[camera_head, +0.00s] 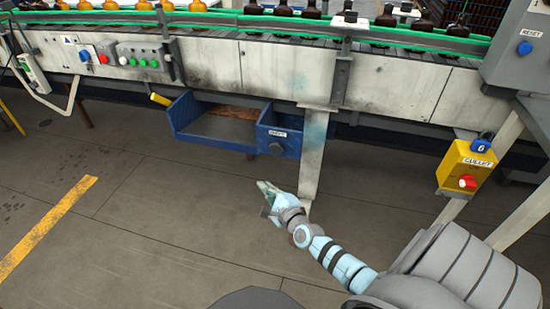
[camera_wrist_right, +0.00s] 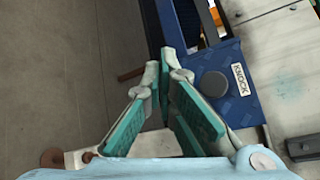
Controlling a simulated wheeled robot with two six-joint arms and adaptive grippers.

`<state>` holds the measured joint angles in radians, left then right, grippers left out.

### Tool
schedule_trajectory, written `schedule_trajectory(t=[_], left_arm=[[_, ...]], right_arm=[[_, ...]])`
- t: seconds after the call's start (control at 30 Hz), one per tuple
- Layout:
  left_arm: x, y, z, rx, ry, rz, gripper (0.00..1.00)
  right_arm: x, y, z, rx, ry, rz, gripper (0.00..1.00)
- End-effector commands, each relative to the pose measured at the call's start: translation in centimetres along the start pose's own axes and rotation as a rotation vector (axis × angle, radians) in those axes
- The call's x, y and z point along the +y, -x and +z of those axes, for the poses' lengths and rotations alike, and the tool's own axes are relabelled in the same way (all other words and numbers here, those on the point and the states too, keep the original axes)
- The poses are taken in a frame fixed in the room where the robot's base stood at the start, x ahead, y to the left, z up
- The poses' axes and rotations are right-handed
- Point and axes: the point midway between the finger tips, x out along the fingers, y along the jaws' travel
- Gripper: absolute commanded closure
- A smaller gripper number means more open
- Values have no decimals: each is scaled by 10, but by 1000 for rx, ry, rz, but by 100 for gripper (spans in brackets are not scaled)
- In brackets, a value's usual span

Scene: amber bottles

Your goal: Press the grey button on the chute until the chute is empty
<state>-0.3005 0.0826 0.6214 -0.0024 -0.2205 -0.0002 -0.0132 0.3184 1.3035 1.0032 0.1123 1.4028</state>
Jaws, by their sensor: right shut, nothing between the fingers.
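The blue chute (camera_head: 186,112) hangs under the front of the conveyor. Its inside looks grey, with a brown-orange patch (camera_head: 236,112) at the back; I cannot tell what that is. The round grey button (camera_head: 277,148) is on the front of the chute's right-hand box, below a white label. In the right wrist view the grey button (camera_wrist_right: 214,84) is beside a label reading KNOCK. My right gripper (camera_head: 264,187) is shut and empty, below the button in the head view. In the wrist view its closed fingertips (camera_wrist_right: 166,62) are left of the button, apparently apart from it. My left gripper is out of view.
The conveyor (camera_head: 270,68) carries several amber bottles behind a green rail. A support leg (camera_head: 314,155) stands right of the chute. A yellow box with a red button (camera_head: 467,182) is at the right. A control panel (camera_head: 130,56) is at the left. Floor below the chute is clear.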

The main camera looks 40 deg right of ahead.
Motion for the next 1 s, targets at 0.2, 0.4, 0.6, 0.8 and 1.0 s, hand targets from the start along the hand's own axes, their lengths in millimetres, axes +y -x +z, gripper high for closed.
schedule_trajectory(t=[0.2,0.4,0.6,0.8,1.0], left_arm=[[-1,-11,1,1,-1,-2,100],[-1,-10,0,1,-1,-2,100],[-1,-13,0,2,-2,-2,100],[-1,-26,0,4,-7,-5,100],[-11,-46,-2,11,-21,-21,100]], right_arm=[[-36,-12,16,-54,-228,-96,100],[-38,-12,17,-54,-233,-96,100],[-38,-15,13,-54,-229,-96,100],[-46,-30,0,-54,-228,-96,100],[-59,-51,-19,-53,-227,-97,100]])
